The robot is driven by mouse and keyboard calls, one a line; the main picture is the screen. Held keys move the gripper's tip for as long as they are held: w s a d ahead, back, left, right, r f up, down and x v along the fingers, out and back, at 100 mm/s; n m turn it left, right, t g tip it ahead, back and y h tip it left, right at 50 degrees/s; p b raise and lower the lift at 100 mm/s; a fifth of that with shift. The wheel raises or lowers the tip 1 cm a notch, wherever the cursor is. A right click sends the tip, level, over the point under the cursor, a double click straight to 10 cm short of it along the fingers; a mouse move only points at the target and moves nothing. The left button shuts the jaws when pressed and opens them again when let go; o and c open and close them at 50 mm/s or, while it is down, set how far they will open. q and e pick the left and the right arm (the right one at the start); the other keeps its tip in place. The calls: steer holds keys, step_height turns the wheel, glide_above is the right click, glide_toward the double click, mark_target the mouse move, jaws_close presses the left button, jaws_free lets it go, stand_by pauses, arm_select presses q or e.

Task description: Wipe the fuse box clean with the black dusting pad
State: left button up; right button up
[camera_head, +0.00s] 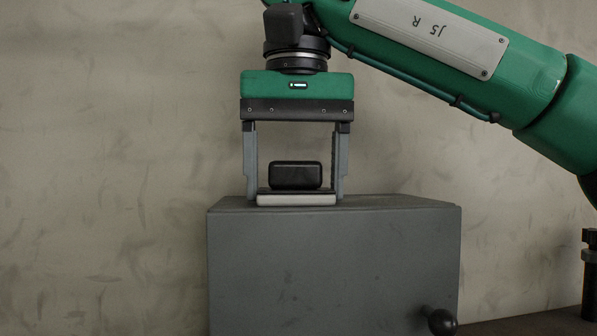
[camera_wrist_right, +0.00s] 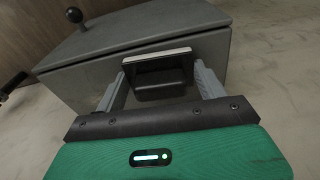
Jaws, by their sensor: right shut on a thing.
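My right gripper (camera_head: 296,190) points down and is shut on the pad's two sides. The pad's base is at the fuse box's top surface, near its front edge; I cannot tell whether it touches. My left gripper is not in view.
A black round knob (camera_head: 440,321) sticks out at the lower right of the fuse box front. A dark upright piece (camera_head: 590,270) stands at the right edge. A mottled plaster wall (camera_head: 100,150) is behind.

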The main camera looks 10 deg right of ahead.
mark_target(290, 165)
steer(key=shift+w+a+r, duration=0.1)
steer(key=shift+w+a, duration=0.05)
steer(key=shift+w, duration=3.1)
steer(key=shift+r, duration=0.15)
steer(key=shift+r, duration=3.05)
